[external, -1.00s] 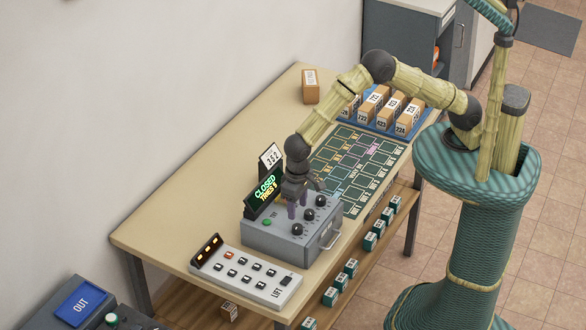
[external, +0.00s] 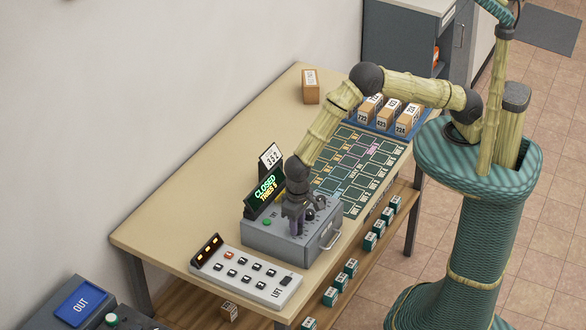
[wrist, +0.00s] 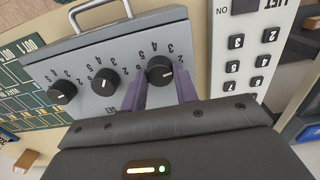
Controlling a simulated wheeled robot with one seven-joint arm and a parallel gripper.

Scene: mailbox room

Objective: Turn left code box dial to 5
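The grey code box (external: 275,239) sits on the table with three black dials along its top. The left dial (wrist: 160,70), nearest the lift panel, shows in the wrist view with printed numbers around it. Its white mark's exact reading is unclear. The middle dial (wrist: 105,80) and right dial (wrist: 62,91) stand beside it. My gripper (wrist: 160,84) is open, its two purple fingers on either side of the left dial; I cannot tell whether they touch it. In the external view my gripper (external: 295,224) is low over the box and covers part of the dials.
A display (external: 265,191) behind the box reads CLOSED, TRIES 5, with a card (external: 271,157) reading 352 behind it. The white lift panel (external: 245,277) lies close beside the box. The box has a front handle (external: 331,238). A green grid mat (external: 355,168) lies on the other side.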

